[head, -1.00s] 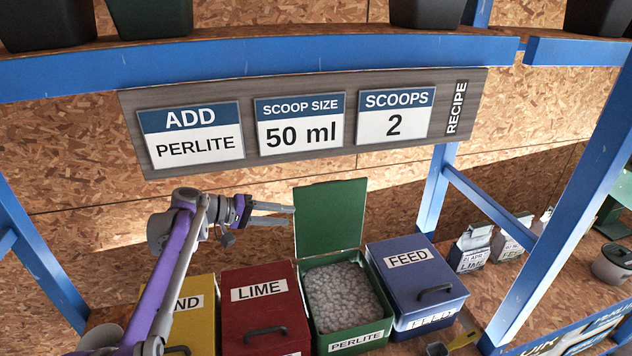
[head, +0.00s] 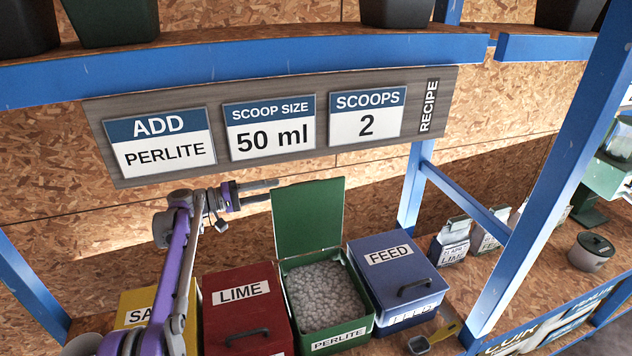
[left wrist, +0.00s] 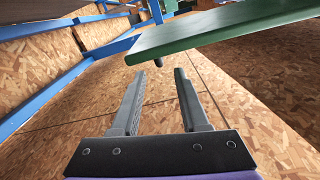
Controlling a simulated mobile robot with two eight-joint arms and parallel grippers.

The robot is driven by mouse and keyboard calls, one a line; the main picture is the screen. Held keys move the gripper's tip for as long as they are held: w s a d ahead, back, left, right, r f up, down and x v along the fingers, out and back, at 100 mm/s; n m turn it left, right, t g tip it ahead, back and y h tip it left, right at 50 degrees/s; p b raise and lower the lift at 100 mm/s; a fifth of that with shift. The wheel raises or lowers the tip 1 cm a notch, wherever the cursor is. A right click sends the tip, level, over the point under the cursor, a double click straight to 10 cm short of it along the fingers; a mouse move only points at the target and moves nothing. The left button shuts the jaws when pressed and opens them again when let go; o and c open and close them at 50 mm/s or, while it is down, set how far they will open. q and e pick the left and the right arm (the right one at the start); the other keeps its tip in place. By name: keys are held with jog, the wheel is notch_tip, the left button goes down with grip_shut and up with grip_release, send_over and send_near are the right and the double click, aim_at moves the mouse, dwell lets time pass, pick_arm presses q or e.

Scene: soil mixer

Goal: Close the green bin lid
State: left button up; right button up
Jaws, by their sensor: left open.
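The green bin (head: 284,268), labelled PERLITE, stands between the red and blue bins, full of grey-white granules. Its green lid (head: 308,214) stands up open at the back of the bin. In the left wrist view the lid (left wrist: 215,32) crosses the upper right, beyond my fingertips. My left gripper (head: 277,190) is open and empty, level with the upper part of the lid, just left of it in the head view. Its two fingers also show in the left wrist view (left wrist: 155,98), apart with nothing between them. My right gripper is not in view.
A red LIME bin (head: 240,310) and a yellow bin (head: 135,303) stand to the left, with a blue FEED bin (head: 395,270) to the right, all shut. A scoop (head: 420,345) lies at the front. A blue shelf beam (head: 250,62) and recipe board hang above.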

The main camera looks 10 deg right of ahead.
aim_at(308, 183)
pick_arm(q)
jog(key=shift+w+d, duration=0.1)
jog(key=shift+d, duration=0.2)
jog(key=d, duration=0.3)
jog(key=w+d, duration=0.1)
jog(key=d, duration=0.2)
jog(key=w+d+p, duration=0.1)
jog(key=d, duration=0.3)
grip_shut()
jog(key=shift+s, duration=0.1)
dwell(0.9)
